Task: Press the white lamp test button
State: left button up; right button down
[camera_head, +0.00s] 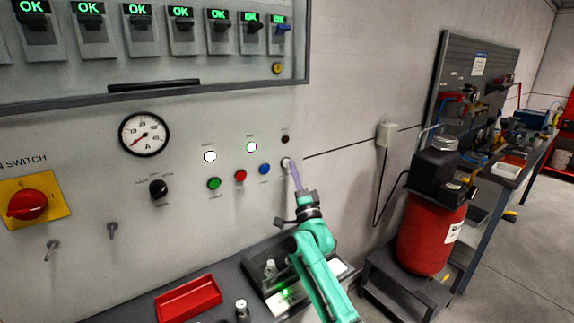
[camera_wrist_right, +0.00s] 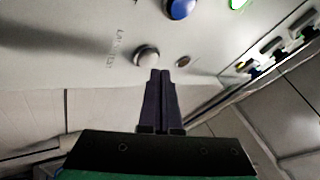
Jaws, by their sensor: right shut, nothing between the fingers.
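The white lamp test button (camera_head: 285,162) is on the pale panel, at the right end of the row of coloured buttons. It also shows in the right wrist view (camera_wrist_right: 147,56) as a round white cap in a metal ring, beside small lettering. My right gripper (camera_head: 294,165) is shut and empty, with its fingertips close to the button. In the right wrist view the closed fingers (camera_wrist_right: 160,76) end just below and slightly right of the cap. I cannot tell whether they touch it. My left gripper is not in view.
Blue (camera_head: 264,169), red (camera_head: 240,175) and green (camera_head: 214,183) buttons sit left of the white one. A dark red indicator (camera_head: 285,139) is above it. A red tray (camera_head: 188,299) lies on the bench below. A red compressor tank (camera_head: 428,235) stands at right.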

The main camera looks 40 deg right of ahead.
jog(key=shift+w, duration=0.35)
jog(key=shift+w+b, duration=0.35)
jog(key=shift+b, duration=0.15)
dwell(0.4)
jog(key=shift+s+r, duration=0.1)
jog(key=shift+s, duration=0.05)
jog(key=shift+s+p, duration=0.5)
jog(key=shift+s, duration=0.15)
jog(key=s+p, duration=0.2)
jog(key=s, duration=0.3)
jog(key=shift+a, duration=0.1)
jog(key=shift+f, duration=0.2)
dwell(0.7)
